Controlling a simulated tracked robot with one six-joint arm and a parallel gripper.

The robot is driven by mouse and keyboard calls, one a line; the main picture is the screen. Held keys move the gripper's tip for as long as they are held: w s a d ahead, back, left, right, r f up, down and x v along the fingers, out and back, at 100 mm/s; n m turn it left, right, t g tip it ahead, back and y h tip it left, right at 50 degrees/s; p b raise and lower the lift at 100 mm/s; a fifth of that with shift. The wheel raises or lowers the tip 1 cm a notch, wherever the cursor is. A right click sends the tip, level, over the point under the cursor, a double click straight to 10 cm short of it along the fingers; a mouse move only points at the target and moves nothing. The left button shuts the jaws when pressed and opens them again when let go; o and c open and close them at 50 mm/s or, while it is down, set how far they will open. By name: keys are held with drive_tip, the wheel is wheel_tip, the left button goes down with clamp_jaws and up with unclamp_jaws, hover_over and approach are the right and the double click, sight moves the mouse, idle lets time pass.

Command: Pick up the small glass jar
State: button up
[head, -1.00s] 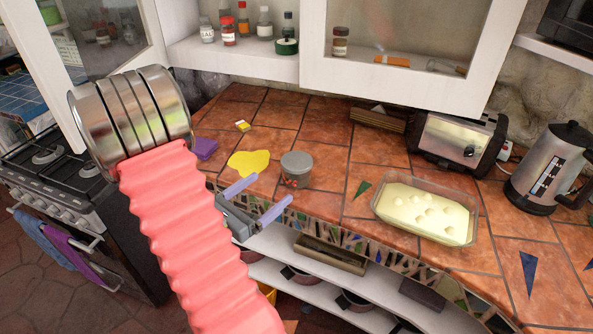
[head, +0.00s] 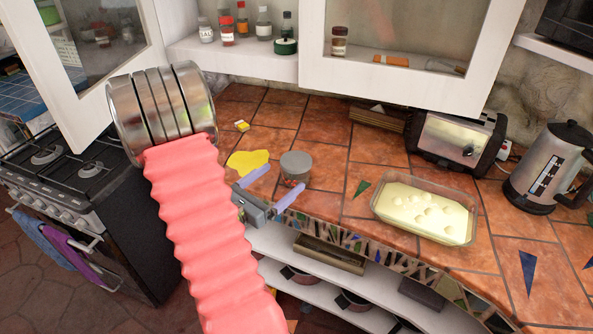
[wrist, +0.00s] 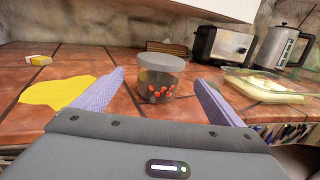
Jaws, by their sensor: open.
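The small glass jar (head: 295,168) stands upright on the tiled counter near its front edge, with a grey lid and red bits inside. It also shows in the wrist view (wrist: 160,80), centred just beyond my fingertips. My gripper (head: 281,182) is open and empty, its two lavender fingers pointing at the jar from the front edge side. In the wrist view my gripper (wrist: 160,82) has one finger on each side of the jar's line, with gaps to both. Whether the fingertips reach alongside the jar is hard to tell.
A yellow flat patch (head: 248,162) lies left of the jar. A glass dish of pale food (head: 425,212) stands to the right, with a toaster (head: 455,143) and a kettle (head: 545,172) behind. An open shelf (head: 330,255) runs below the counter edge. A cabinet (head: 395,55) hangs above.

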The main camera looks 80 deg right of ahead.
sight(286, 174)
drive_tip(key=shift+x, duration=1.65)
drive_tip(key=shift+x, duration=2.6)
drive_tip(key=shift+f, duration=0.2)
drive_tip(key=shift+c, duration=0.3)
drive_tip(key=c, duration=1.3)
